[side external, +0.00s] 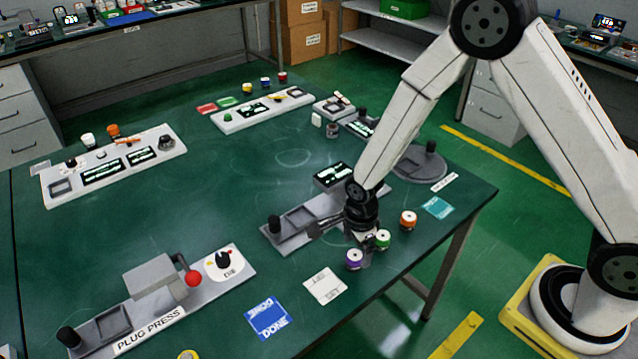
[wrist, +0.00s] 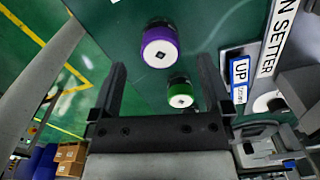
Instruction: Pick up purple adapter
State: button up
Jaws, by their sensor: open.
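The purple adapter (side external: 354,259), a short cylinder with a white top and a small dark square in its centre, stands upright near the table's front edge. In the wrist view the purple adapter (wrist: 160,47) appears just beyond my fingertips, roughly centred between them. My gripper (wrist: 162,68) is open and holds nothing. In the side view my gripper (side external: 343,244) is low over the table, close beside the purple and green adapters. The green adapter (side external: 382,239) stands to the right of the purple one; in the wrist view the green adapter (wrist: 180,93) shows between my fingers.
An orange adapter (side external: 408,220) stands further right. A grey pin setter fixture (side external: 290,232) lies just left of my gripper. A white card (side external: 325,287) and a blue card (side external: 268,317) lie at front left, near the plug press (side external: 160,310). The table's middle left is clear.

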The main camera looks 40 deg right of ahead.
aim_at(355, 255)
jog(key=shift+a+f, duration=0.1)
jog(key=shift+f, duration=1.95)
grip_shut()
jog(key=shift+r, duration=0.15)
jog(key=shift+r, duration=4.9)
jog(key=shift+w, duration=0.2)
jog(key=w+a+f, duration=0.1)
jog(key=w, duration=1.7)
jog(key=shift+w+a+f+n, duration=0.15)
jog(key=shift+f+n, duration=0.05)
jog(key=shift+n, duration=0.2)
